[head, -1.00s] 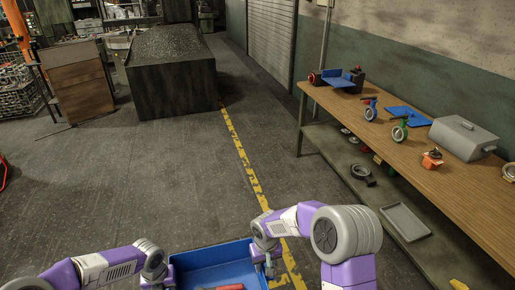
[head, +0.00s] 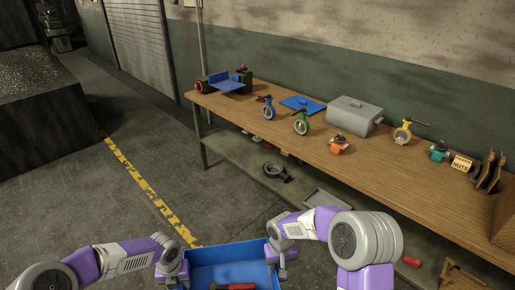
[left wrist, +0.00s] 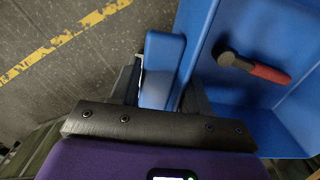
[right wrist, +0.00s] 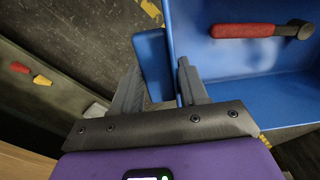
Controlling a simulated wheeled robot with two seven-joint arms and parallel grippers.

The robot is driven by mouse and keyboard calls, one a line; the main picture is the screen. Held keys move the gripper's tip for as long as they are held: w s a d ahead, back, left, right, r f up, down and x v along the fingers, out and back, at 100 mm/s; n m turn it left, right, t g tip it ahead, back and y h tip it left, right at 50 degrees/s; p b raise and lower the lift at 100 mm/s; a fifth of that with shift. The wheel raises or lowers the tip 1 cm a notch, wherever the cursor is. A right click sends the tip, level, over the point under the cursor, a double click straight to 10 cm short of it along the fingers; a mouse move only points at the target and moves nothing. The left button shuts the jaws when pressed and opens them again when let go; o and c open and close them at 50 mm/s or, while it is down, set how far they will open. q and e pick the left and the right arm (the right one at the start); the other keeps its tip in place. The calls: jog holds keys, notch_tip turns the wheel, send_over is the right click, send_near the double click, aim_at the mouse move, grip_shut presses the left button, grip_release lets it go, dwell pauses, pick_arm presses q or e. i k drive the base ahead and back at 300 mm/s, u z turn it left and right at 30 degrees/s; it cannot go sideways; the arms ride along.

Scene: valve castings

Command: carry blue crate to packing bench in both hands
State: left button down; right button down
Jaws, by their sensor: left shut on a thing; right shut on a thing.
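The blue crate (head: 228,254) is held in front of me at the bottom of the head view, above the floor. A red-handled tool with a dark head (left wrist: 260,68) lies inside it; its red handle also shows in the right wrist view (right wrist: 245,31). My left gripper (left wrist: 160,90) is shut on the crate's left side handle. My right gripper (right wrist: 158,85) is shut on the crate's right side handle. The wooden-topped packing bench (head: 365,168) stands ahead to the right along the wall, apart from the crate.
A lower shelf (head: 240,160) holds a grey tray. A dark bin (head: 40,110) stands left. Floor between is clear.

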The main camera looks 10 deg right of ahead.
aim_at(408, 182)
jog(key=z, duration=0.55)
jog(key=i, duration=0.45)
jog(key=z, duration=1.05)
jog(key=i, duration=0.6)
jog(key=z, duration=0.25)
